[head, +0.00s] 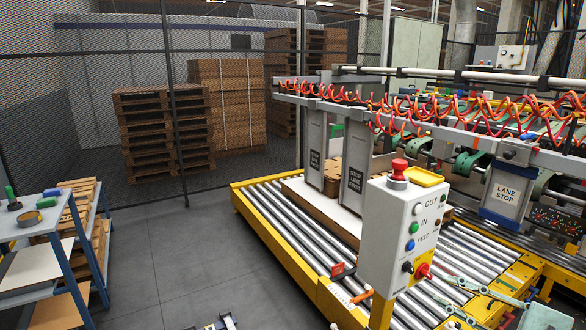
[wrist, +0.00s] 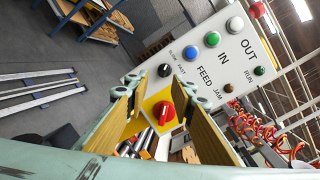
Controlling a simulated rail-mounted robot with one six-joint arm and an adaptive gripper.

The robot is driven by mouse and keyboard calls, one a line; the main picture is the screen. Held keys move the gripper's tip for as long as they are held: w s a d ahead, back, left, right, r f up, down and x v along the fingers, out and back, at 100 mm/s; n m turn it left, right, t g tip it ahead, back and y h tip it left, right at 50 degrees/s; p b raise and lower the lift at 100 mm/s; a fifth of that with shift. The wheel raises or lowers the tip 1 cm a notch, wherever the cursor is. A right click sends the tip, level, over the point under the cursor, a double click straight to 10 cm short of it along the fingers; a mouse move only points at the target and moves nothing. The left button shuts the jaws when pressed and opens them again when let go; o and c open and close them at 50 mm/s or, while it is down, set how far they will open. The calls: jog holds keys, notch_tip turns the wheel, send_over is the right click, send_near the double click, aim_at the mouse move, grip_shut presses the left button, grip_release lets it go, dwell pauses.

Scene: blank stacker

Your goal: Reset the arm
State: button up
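My gripper (head: 457,297) is at the lower right in the head view, just right of the control box (head: 392,235). In the wrist view my gripper (wrist: 160,93) is open, its two tan-padded fingers apart with nothing held. A red rotary knob (wrist: 166,113) on a yellow plate shows between the fingers; I cannot tell whether they touch it. The red knob (head: 423,271) also shows at the box's lower corner in the head view. A black slow/fast knob (wrist: 165,70) is beside it. Most of my arm is out of view.
The box carries a red mushroom button (head: 398,170) on top and OUT, IN and FEED buttons. A roller conveyor (head: 290,220) with yellow edges runs behind it. Red coiled hoses hang from the stacker frame.

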jog(key=s+a+r+n+g, duration=0.5)
jog(key=s+a+r+g, duration=0.15)
jog(key=a, duration=0.45)
jog(key=s+a+r+n+g, duration=0.55)
jog(key=s+a, duration=0.25)
jog(key=a, duration=0.3)
jog(key=shift+s+r+n+g+h, duration=0.7)
jog(key=shift+s+r+n+h, duration=0.95)
jog(key=shift+s+n+h, duration=3.4)
jog(key=s+d+r+m+t+h, duration=0.1)
jog(key=s+d+r+m+t, duration=0.1)
jog(key=s+d+r+t, duration=0.1)
jog(key=shift+s+d+r+m+t+h, duration=0.35)
jog(key=shift+s+r+t, duration=0.35)
jog(key=shift+s+r, duration=0.8)
